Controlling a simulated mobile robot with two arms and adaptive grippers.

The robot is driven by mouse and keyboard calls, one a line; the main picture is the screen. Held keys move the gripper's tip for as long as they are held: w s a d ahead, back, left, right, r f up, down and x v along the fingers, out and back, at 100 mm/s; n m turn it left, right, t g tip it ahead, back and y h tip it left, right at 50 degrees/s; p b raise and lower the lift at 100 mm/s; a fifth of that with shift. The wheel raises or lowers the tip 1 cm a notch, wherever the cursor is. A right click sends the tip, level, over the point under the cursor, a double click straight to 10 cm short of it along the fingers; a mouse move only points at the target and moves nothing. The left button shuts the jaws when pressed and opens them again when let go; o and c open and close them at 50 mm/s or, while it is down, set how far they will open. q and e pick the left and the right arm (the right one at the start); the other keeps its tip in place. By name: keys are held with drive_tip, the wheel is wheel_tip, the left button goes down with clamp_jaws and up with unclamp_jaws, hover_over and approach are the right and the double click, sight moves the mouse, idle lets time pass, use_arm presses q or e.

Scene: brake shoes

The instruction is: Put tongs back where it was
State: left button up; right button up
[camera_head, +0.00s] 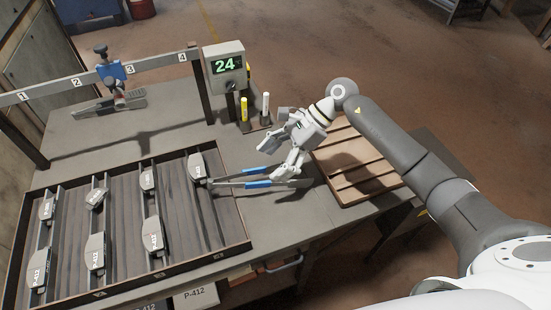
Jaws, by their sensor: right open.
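The tongs (258,184), two long grey arms with blue grips, lie on the grey table between the brake shoe tray and the wooden slotted tray. Their left end reaches the shoe tray's right edge, close to a brake shoe (198,168); I cannot tell whether they touch. My right gripper (281,160) is open above the tongs' right part, its lower finger overlapping them in the picture. Contact between finger and tongs is unclear. My left gripper is not in view.
The shoe tray (245,242) holds several brake shoes. The wooden slotted tray (345,136) looks empty. A display reading 24 (225,66) and yellow and white markers (244,108) stand behind the tongs. A numbered rail (45,91) carries a blue clamp (111,73).

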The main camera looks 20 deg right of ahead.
drive_tip(key=b+v, duration=0.2)
drive_tip(key=v, duration=1)
drive_tip(key=shift+r, duration=0.1)
idle(1.1)
